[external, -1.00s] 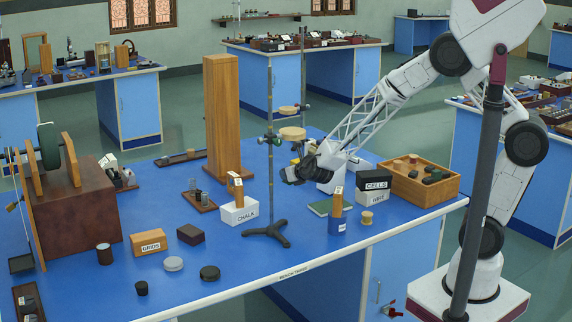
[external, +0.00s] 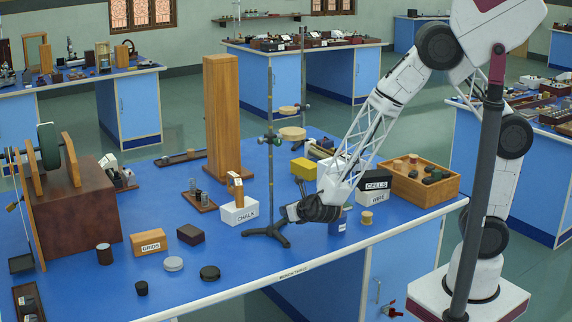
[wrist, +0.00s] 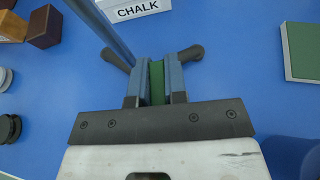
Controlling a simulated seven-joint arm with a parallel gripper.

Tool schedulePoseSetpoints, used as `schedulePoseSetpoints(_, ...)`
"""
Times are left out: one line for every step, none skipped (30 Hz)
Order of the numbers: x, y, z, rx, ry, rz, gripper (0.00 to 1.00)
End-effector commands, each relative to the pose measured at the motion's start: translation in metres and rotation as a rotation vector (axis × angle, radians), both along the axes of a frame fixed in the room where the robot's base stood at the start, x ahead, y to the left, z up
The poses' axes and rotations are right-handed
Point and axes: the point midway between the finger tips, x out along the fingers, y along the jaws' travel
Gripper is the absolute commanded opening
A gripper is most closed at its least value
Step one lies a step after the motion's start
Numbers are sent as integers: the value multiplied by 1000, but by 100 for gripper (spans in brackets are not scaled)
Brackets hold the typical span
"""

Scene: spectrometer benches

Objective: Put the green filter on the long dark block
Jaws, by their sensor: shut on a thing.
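My gripper (external: 288,212) is low over the bench by the foot of the metal stand. In the wrist view its two fingers (wrist: 157,84) are shut on a narrow green piece, the green filter (wrist: 157,78). The filter cannot be made out in the external view. A dark brown block (external: 190,234) lies on the bench to the left, and it shows at the upper left of the wrist view (wrist: 43,26). A low, long dark strip (external: 180,158) lies further back. I cannot tell which one is the long dark block.
The stand's rod (external: 270,150) rises beside my gripper, and its feet (wrist: 190,53) are close to the fingers. The CHALK box (external: 239,212) is behind to the left. A green book (wrist: 301,50) lies to the right. Blue bench is clear between stand and dark brown block.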

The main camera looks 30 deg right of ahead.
Motion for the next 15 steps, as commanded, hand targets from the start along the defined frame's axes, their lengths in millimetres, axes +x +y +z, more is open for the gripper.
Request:
schedulePoseSetpoints(-5,4,-1,0,0,4,0)
schedulePoseSetpoints(-7,6,-2,0,0,7,0)
schedulePoseSetpoints(-10,8,-2,-1,0,8,0)
schedulePoseSetpoints(-12,10,-3,0,0,10,0)
schedulePoseSetpoints(-13,12,-3,0,0,11,0)
schedulePoseSetpoints(-15,14,-4,0,0,13,0)
schedulePoseSetpoints(-17,16,-4,0,0,15,0)
schedulePoseSetpoints(-19,19,-4,0,0,18,0)
schedulePoseSetpoints(-21,22,-4,0,0,22,0)
schedulePoseSetpoints(-22,24,-4,0,0,25,0)
schedulePoseSetpoints(-23,27,-4,1,0,28,0)
schedulePoseSetpoints(-24,31,-4,1,0,33,0)
schedulePoseSetpoints(-25,35,-3,1,-1,38,0)
schedulePoseSetpoints(-25,39,-2,2,-1,44,0)
schedulePoseSetpoints(-25,46,-2,1,-1,53,0)
